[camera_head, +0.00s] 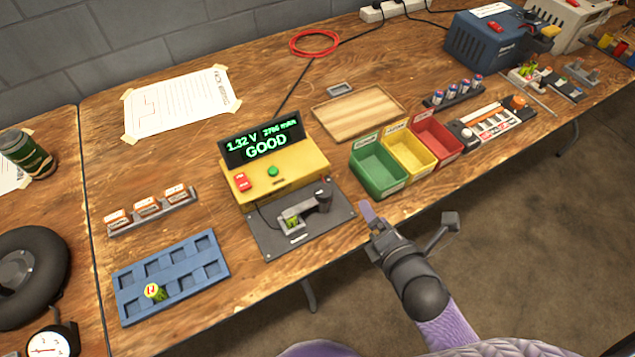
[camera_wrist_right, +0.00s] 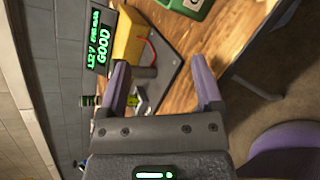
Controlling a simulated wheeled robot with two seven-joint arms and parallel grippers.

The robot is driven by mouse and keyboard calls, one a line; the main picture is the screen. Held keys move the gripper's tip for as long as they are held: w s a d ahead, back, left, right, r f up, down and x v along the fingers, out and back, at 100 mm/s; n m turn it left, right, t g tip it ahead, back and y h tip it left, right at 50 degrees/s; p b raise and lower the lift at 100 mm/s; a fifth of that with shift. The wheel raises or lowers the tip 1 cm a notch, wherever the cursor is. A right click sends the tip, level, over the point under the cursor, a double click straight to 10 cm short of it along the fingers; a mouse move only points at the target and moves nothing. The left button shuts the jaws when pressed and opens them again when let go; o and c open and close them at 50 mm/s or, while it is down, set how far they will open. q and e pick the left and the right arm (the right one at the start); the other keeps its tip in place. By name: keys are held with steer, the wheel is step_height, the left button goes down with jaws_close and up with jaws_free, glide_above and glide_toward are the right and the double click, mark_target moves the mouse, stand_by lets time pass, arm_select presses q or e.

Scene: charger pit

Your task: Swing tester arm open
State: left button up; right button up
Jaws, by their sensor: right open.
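The yellow tester (camera_head: 276,176) stands mid-table, its screen reading 1.32 V and GOOD in green. On its dark base plate (camera_head: 262,238) the grey tester arm (camera_head: 308,207) reaches left from a dark post (camera_head: 323,196) over a small holder. A green cell (camera_head: 292,223) sits in the holder, partly covered by the arm. The tester also shows in the right wrist view (camera_wrist_right: 129,35). My right gripper (camera_head: 367,212) is open and empty at the table's front edge, right of the base plate. Its purple fingers are spread in the wrist view (camera_wrist_right: 160,65). My left gripper is out of view.
Green (camera_head: 379,170), yellow (camera_head: 408,151) and red (camera_head: 436,139) bins stand right of the tester. A blue tray (camera_head: 178,262) with one green cell (camera_head: 157,293) lies left. A wooden board (camera_head: 358,112) lies behind. Bare table separates tester and bins.

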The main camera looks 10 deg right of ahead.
mark_target(330, 197)
steer(key=a+n+y, duration=0.1)
steer(key=n+y, duration=0.1)
steer(key=n, duration=0.2)
steer(key=a+r+n+t+y, duration=0.1)
steer(key=n+y, duration=0.1)
steer(key=n, duration=0.2)
steer(key=a+n+y, duration=0.1)
steer(key=n, duration=0.4)
steer(key=shift+w+a+r+t+y, duration=0.1)
steer(key=shift+a+r+t+y, duration=0.1)
steer(key=shift+a+t+y, duration=0.15)
steer(key=shift+a+r+n+y, duration=0.1)
steer(key=shift+a+n+y, duration=0.1)
steer(key=shift+n+y, duration=0.75)
steer(key=shift+a+n, duration=0.3)
steer(key=shift+n, duration=0.35)
steer(key=b+x, duration=0.1)
steer(key=x, duration=0.7)
steer(key=shift+w, duration=0.1)
steer(key=shift+w+a+b, duration=0.25)
steer(key=shift+w+b, duration=0.05)
steer(key=shift+w+a, duration=0.1)
steer(key=shift+w, duration=0.05)
steer(key=c, duration=1)
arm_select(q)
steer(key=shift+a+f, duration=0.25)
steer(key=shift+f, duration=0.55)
arm_select(e)
jaws_close()
